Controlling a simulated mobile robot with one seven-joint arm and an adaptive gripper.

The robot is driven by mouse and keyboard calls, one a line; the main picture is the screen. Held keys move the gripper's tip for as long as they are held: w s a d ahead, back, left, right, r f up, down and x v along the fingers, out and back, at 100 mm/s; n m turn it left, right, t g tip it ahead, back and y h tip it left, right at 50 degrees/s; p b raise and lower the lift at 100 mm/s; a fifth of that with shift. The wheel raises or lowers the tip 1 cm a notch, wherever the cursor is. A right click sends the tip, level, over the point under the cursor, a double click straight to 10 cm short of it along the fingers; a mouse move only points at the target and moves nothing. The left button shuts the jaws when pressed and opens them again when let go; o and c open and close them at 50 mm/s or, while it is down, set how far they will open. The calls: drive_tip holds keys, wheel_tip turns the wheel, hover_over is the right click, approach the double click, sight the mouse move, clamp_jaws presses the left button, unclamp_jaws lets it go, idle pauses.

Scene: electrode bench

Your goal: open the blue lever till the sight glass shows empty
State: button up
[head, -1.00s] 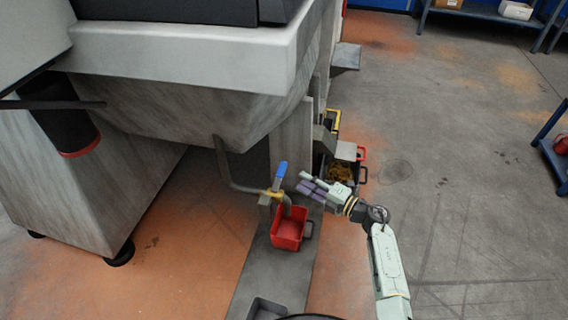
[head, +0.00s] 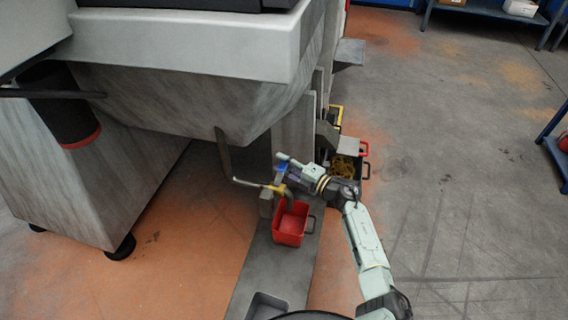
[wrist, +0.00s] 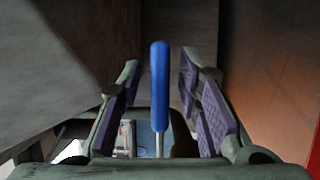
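The blue lever (wrist: 160,85) stands upright in the middle of the wrist view, on a thin metal stem. My gripper (wrist: 159,70) is open, with one purple-padded finger on each side of the lever and visible gaps to both. In the head view my gripper (head: 287,169) is at the brass valve (head: 277,188) on the drain pipe and covers most of the lever, leaving a bit of blue (head: 281,168) showing. The red bin (head: 290,226) stands below the pipe outlet. I cannot make out a sight glass in either view.
The grey machine hopper (head: 190,100) overhangs the valve on the left. A dark bin with yellowish contents (head: 341,167) stands behind my arm. A grey recessed tray (head: 268,304) lies in front of the red bin. The floor on the right is open.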

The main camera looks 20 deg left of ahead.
clamp_jaws()
idle(0.7)
